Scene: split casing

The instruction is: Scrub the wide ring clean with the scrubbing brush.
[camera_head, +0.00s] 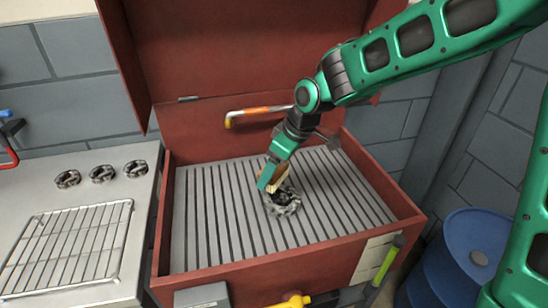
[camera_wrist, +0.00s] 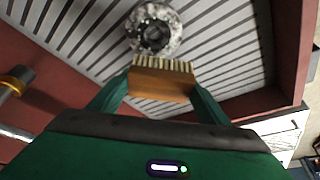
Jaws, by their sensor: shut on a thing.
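The wide ring (camera_head: 284,202) lies on the slatted floor of the red wash bin, dark with pale patches. It also shows in the wrist view (camera_wrist: 166,38), at the top middle, with grimy speckles on it. My gripper (camera_head: 269,181) is over the ring's upper left side. It is shut on the scrubbing brush (camera_wrist: 161,81), which has a wooden block and pale bristles. In the wrist view the bristles point toward the ring. In the head view the brush (camera_head: 279,178) is partly hidden by the fingers, and I cannot tell whether the bristles touch the ring.
The red bin (camera_head: 300,256) has raised walls and an upright lid behind. An orange-handled tool (camera_head: 258,112) hangs at its back. Several small dark rings (camera_head: 103,173) and a wire rack (camera_head: 70,245) are on the left counter. A blue barrel (camera_head: 475,250) stands at right.

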